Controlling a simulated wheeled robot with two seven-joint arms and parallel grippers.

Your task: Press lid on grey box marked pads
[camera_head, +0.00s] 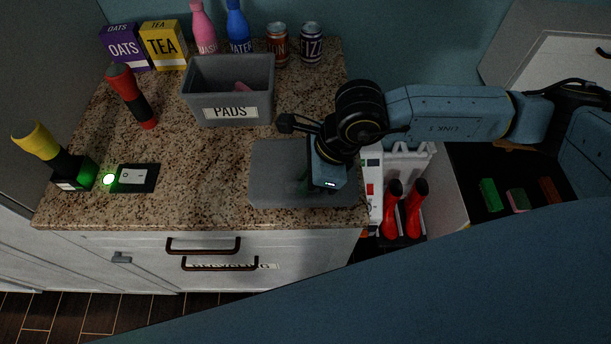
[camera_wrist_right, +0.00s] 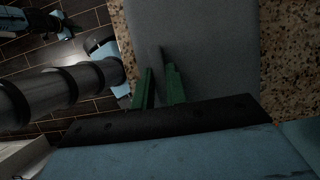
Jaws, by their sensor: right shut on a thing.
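The grey box marked PADS (camera_head: 192,103) stands upright on the granite counter with its top open. Something pink shows inside it. A flat grey lid (camera_head: 270,180) is near the counter's front edge, in front and to the right of the box and apart from it. My right gripper (camera_head: 311,184) is over the lid's right part. In the right wrist view its green fingers (camera_wrist_right: 160,86) are shut on a thin ridge on the lid (camera_wrist_right: 210,50). I cannot tell whether the lid touches the counter. My left gripper is not in view.
An OATS box (camera_head: 125,48), a TEA box (camera_head: 163,46), bottles and cans stand behind the box. A red-black torch (camera_head: 132,97), a yellow-black torch (camera_head: 55,158) and a switch plate (camera_head: 138,178) are at left. Red boots (camera_head: 402,210) stand right of the counter.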

